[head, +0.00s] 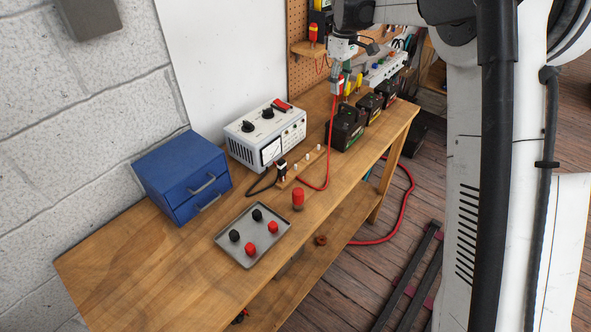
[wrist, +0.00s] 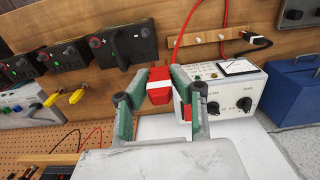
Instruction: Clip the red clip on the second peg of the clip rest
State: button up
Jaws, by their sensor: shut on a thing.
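My gripper (wrist: 159,88) is shut on the red clip (wrist: 159,84), which has a white band and sits between the green-sided fingers in the wrist view. In the head view my gripper (head: 338,84) is high over the bench, right of and above the wooden clip rest (head: 310,158), not touching it. A red cable hangs from the clip to the bench by the rest. The rest has several pale pegs in a row. A black clip (head: 281,167) is at its left end, and it also shows in the wrist view (wrist: 256,40). The pegs right of it look bare.
A white meter box (head: 262,132) stands behind the rest. Black batteries (head: 345,128) line the bench to the right. A blue drawer box (head: 182,175), a grey tray (head: 228,245) with red and black knobs, and a red cylinder (head: 298,199) are left and in front.

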jog(key=b, duration=0.2)
send_over(299, 167)
jog(key=s+a, duration=0.1)
notch_tip(299, 167, down, 14)
jog(key=b, duration=0.8)
jog(key=shift+a+f+b, duration=0.1)
jog(key=shift+b, duration=0.25)
jog(key=shift+s+f+b, duration=0.1)
jog(key=shift+f+b, duration=0.3)
jog(key=shift+f, duration=0.35)
jog(key=shift+f, duration=0.1)
jog(key=shift+f+b, duration=0.75)
jog(key=shift+f, duration=0.35)
jog(key=o, duration=0.9)
jog(key=shift+r, duration=0.1)
